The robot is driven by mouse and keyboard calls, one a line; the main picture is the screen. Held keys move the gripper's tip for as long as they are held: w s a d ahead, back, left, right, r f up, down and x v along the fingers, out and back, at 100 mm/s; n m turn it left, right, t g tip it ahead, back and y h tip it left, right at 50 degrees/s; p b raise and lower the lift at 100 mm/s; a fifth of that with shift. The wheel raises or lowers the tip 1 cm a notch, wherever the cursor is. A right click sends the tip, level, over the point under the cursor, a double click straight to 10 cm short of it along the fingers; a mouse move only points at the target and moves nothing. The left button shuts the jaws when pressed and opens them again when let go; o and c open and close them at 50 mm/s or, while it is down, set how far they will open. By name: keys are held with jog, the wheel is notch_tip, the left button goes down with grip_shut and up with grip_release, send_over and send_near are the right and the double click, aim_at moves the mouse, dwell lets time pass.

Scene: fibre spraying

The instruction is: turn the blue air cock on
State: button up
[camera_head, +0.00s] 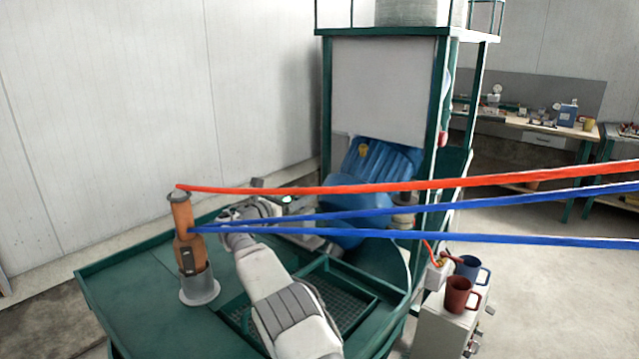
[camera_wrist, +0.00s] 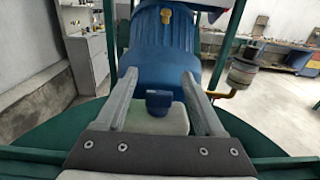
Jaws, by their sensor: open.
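A small dark blue part that looks like the air cock (camera_wrist: 158,101) shows in the wrist view, on top of a pale block (camera_wrist: 160,121). My gripper (camera_wrist: 159,76) is open, with one finger on each side of this blue part. I see gaps between the part and both fingers, and nothing is clamped. I cannot tell how far below or ahead of the fingertips the cock sits. In the head view my arm reaches over the green table toward the blue machine. My gripper there is partly covered by hoses, and I cannot make out the cock.
The big blue machine (camera_head: 378,165) stands just beyond my gripper. A red hose (camera_head: 480,183) and blue hoses (camera_head: 480,238) cross in front of the arm. An orange-brown cylinder (camera_head: 184,218) stands on the green table (camera_head: 125,290) at left. Two mugs (camera_head: 460,294) stand on a right-hand cabinet.

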aim_at(299, 198)
notch_tip(299, 198, up, 3)
jog(key=shift+r, duration=0.2)
jog(key=shift+s+d+r+b, duration=0.1)
jog(key=shift+d+r+b, duration=0.15)
jog(key=shift+d, duration=0.15)
jog(key=shift+s+d+r+b, duration=0.1)
jog(key=shift+d+b, duration=0.1)
jog(key=shift+d, duration=0.2)
jog(key=s+d+r+b, duration=0.1)
jog(key=s+d+r, duration=0.1)
jog(key=d+r, duration=0.4)
jog(key=d, duration=0.3)
jog(key=shift+s+d, duration=0.3)
jog(key=shift+d, duration=0.1)
